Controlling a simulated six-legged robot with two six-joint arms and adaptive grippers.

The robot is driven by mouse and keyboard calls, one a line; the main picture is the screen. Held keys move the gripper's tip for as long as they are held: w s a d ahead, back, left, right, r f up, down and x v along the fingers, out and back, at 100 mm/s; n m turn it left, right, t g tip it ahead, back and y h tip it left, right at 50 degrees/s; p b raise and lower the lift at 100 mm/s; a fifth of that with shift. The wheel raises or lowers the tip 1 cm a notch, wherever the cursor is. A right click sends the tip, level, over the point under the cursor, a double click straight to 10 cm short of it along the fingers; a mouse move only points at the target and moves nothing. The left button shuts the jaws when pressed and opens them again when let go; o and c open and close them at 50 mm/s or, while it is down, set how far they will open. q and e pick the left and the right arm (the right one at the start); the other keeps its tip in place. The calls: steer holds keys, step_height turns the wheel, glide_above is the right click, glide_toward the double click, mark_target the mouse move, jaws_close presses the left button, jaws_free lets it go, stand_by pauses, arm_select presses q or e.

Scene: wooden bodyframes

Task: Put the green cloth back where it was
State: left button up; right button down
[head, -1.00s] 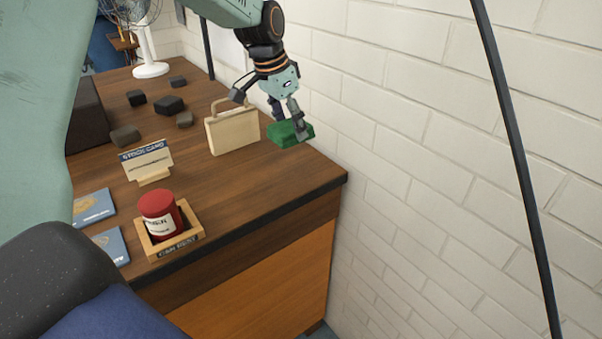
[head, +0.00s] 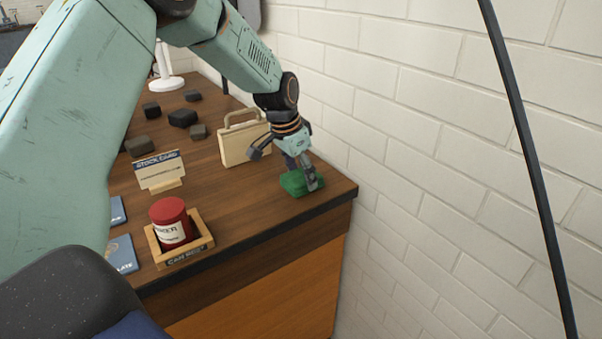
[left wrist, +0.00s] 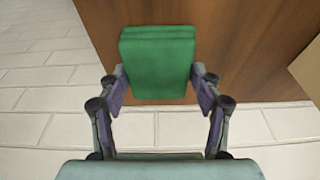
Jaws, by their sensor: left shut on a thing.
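The green cloth (head: 297,184) is a folded block near the right end of the wooden desk, close to the white wall. My left gripper (head: 300,174) reaches down onto it, one finger in front of the cloth. In the left wrist view the cloth (left wrist: 158,62) sits between the two fingertips of my left gripper (left wrist: 158,85), which are shut on its sides. The cloth is at or just above the desk top; I cannot tell whether it touches. My right gripper is not in view.
A cream case with a handle (head: 244,143) stands just left of the cloth. A stock card sign (head: 160,172) and a red can (head: 170,222) in a wooden tray (head: 205,244) are further left. Several dark blocks (head: 182,117) lie behind. The desk's front right corner is bare.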

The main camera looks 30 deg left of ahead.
arm_select(q)
steer(key=shift+w+a+f, duration=0.1)
steer(key=shift+f, duration=0.05)
steer(key=o, duration=0.8)
steer(key=shift+a, duration=0.15)
steer(key=o, duration=0.3)
steer(key=shift+s, duration=0.25)
steer(key=shift+o, duration=0.5)
steer(key=shift+w+d, duration=0.1)
steer(key=shift+d, duration=0.1)
